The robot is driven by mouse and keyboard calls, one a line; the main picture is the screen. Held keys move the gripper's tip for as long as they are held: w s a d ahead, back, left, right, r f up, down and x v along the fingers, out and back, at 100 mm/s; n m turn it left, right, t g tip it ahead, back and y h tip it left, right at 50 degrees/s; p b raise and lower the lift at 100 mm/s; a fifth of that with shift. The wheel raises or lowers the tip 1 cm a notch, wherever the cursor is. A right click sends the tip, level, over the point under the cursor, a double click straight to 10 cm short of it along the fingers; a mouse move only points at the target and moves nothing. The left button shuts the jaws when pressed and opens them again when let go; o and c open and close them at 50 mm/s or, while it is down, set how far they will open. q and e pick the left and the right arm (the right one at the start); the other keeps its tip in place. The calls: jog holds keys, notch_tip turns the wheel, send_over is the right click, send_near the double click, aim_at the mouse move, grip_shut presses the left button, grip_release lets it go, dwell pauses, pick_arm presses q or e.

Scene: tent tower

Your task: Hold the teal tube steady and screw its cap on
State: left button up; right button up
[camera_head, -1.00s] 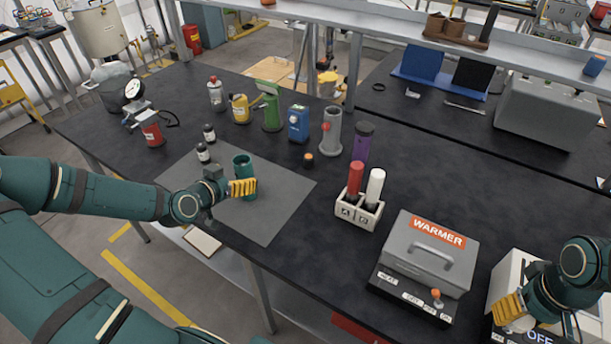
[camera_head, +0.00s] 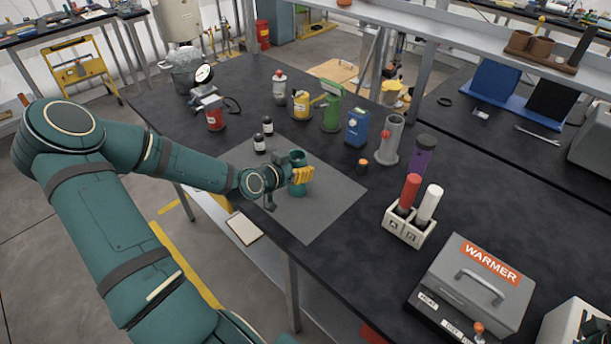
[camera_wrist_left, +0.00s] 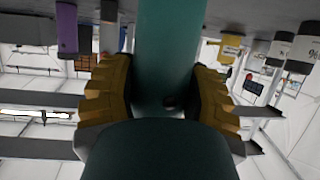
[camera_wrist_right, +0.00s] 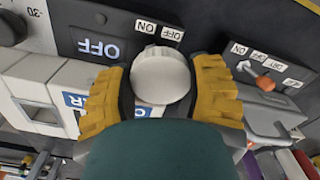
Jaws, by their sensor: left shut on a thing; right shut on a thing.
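The teal tube (camera_head: 298,159) stands upright on the grey mat (camera_head: 335,195), its top open and dark inside. My left gripper (camera_head: 303,175) is shut around the tube's side; in the left wrist view the tube (camera_wrist_left: 168,45) runs between the yellow fingers. My right gripper (camera_wrist_right: 162,88) is out of the head view. In the right wrist view it is shut on a pale round knob-like piece (camera_wrist_right: 160,72) over a panel marked OFF. I cannot tell whether that piece is fixed to the panel. I cannot identify the tube's cap.
Two dark bottles (camera_head: 259,144) stand behind the tube. A small orange-topped piece (camera_head: 362,165) sits at the mat's right edge. A white rack (camera_head: 407,232) holds red and white tubes. The WARMER box (camera_head: 470,290) is at the right. The mat's front part is clear.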

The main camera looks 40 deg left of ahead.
pick_arm(q)
notch_tip(320, 180, up, 10)
jog(key=p, duration=0.3)
pick_arm(e)
notch_tip(320, 180, up, 4)
jog(key=shift+f, duration=0.25)
pick_arm(q)
jog(key=shift+o, duration=1.4)
jog(key=c, duration=0.3)
